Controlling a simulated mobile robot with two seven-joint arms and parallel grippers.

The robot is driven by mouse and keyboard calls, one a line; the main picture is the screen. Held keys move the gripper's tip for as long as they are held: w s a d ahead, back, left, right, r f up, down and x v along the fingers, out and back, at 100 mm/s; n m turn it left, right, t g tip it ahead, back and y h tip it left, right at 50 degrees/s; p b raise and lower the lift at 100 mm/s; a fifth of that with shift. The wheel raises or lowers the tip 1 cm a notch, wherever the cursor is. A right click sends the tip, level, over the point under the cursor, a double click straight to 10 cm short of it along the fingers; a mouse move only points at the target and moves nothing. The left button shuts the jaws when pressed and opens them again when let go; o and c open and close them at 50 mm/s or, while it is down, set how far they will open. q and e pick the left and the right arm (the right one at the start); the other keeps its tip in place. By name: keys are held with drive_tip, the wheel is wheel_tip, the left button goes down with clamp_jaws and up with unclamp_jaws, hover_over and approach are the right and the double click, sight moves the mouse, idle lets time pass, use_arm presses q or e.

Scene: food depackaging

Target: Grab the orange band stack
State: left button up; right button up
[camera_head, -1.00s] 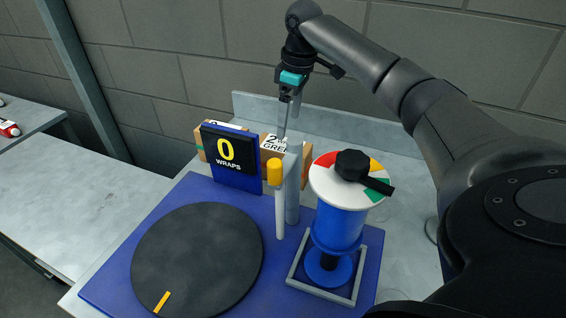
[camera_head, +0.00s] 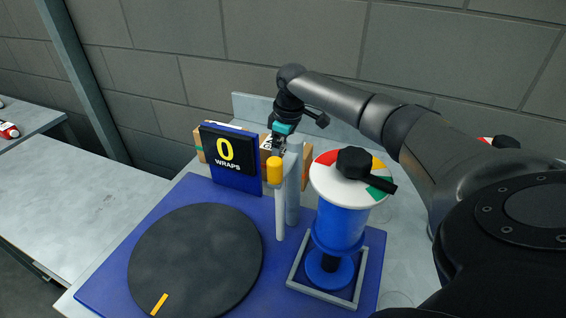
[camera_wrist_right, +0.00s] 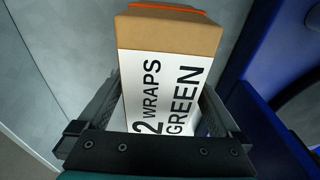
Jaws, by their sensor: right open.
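A brown cardboard block (camera_wrist_right: 170,36) with a white label reading "2 WRAPS GREEN" (camera_wrist_right: 165,90) shows in the right wrist view. An orange band (camera_wrist_right: 165,8) runs along its far edge. My right gripper (camera_wrist_right: 162,88) is open, with one finger on each side of the labelled block; whether they touch it I cannot tell. The sign and post hide most of the cardboard (camera_head: 306,170). My left gripper is not in view.
A black turntable (camera_head: 197,262) lies on the blue base (camera_head: 110,275). A yellow-capped post (camera_head: 275,172) and a blue spool with a coloured dial (camera_head: 342,215) stand close in front of my right gripper. The left table (camera_head: 70,205) is mostly clear.

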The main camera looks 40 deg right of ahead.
drive_tip(key=shift+c, duration=0.2)
drive_tip(key=c, duration=1.5)
clamp_jaws()
drive_tip(key=shift+r, duration=0.15)
